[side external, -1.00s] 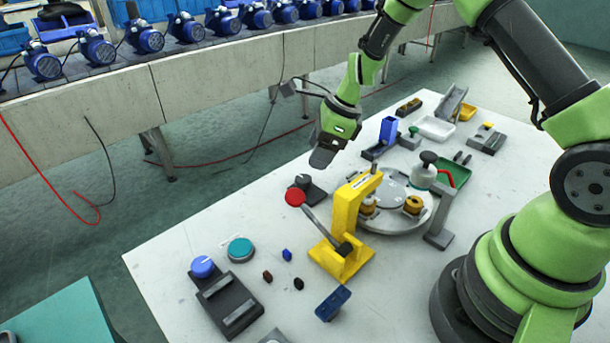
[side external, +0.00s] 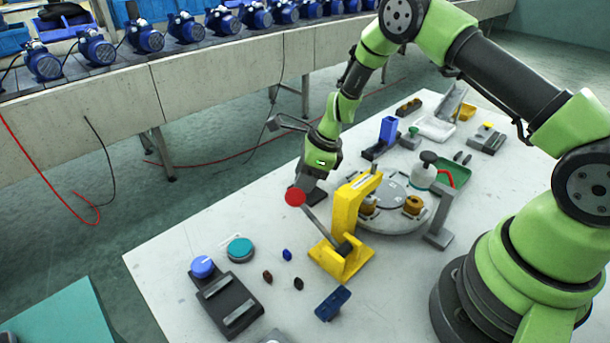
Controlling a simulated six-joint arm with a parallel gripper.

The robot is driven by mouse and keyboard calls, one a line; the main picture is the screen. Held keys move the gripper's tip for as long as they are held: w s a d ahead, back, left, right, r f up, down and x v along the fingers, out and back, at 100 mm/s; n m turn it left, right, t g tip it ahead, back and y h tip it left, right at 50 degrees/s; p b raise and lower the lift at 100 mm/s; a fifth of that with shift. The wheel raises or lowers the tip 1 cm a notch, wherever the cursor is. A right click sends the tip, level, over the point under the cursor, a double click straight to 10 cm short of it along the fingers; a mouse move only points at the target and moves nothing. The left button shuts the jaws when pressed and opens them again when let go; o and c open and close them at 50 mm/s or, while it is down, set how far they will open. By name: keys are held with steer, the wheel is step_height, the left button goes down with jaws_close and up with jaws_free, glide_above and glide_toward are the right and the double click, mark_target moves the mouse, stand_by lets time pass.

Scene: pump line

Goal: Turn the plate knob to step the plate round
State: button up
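The round grey plate (side external: 385,222) sits on the white table beside the yellow lever press (side external: 347,222), with brass-coloured parts (side external: 413,205) on it. A small dark block (side external: 317,196) stands left of the plate, behind the press's red ball (side external: 295,198); it appears to carry the plate knob. My gripper (side external: 305,183) points down right at this block, and its fingers hide the knob. I cannot tell whether the fingers touch the knob or whether they are open or shut.
The red-ball lever rises close in front of my gripper. A blue-knobbed grey block (side external: 228,300), a teal button (side external: 240,249) and small loose pieces lie at the front left. A blue holder (side external: 386,138) and trays stand behind. A conveyor with blue pumps (side external: 145,37) runs beyond.

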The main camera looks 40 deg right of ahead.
steer(key=shift+n, duration=0.4)
steer(key=n, duration=0.2)
steer(key=n+g, duration=0.1)
steer(key=shift+w+d+n+g+y, duration=0.1)
steer(key=shift+n+g+y, duration=0.2)
steer(key=shift+n+y, duration=0.1)
steer(key=n, duration=0.2)
steer(key=n+g, duration=0.1)
steer(key=n, duration=0.1)
steer(key=shift+n+g, duration=0.3)
steer(key=n+g, duration=0.1)
steer(key=n, duration=0.3)
steer(key=shift+w+g, duration=0.1)
steer(key=shift+g, duration=0.3)
steer(key=shift+n+g+h, duration=0.4)
steer(key=shift+n+g, duration=0.2)
steer(key=shift+n, duration=1.6)
steer(key=o, duration=0.9)
